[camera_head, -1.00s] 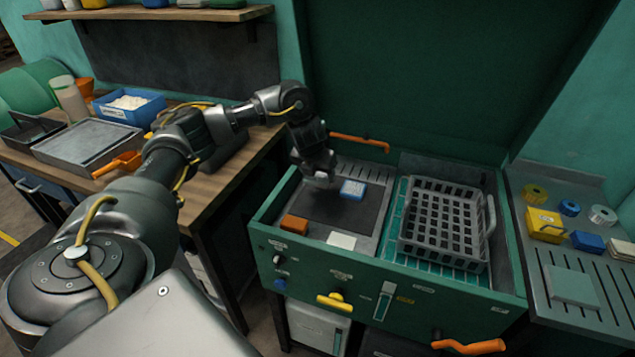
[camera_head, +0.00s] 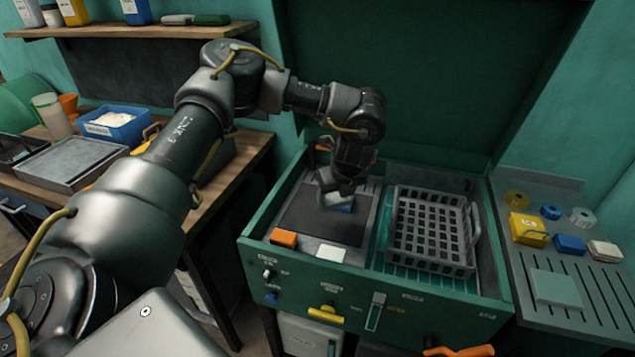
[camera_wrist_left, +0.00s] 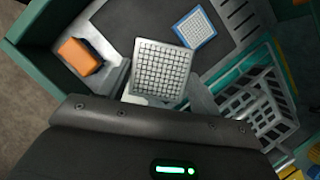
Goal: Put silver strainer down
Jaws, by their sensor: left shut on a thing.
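The silver strainer (camera_wrist_left: 160,70) is a small square with a fine grid, in the middle of the left wrist view. My left gripper (camera_head: 334,190) is shut on it, over the dark plate in the left part of the green cabinet. In the head view only a small pale part of the strainer shows at the fingertips. I cannot tell whether the strainer touches anything below. My right gripper is not in view.
A blue-framed grid piece (camera_wrist_left: 195,27) lies on the dark plate (camera_head: 305,212). An orange block (camera_head: 283,238) and a white block (camera_head: 330,254) sit at the cabinet's front left. A grey basket (camera_head: 432,232) fills the right side. Much of the dark plate is bare.

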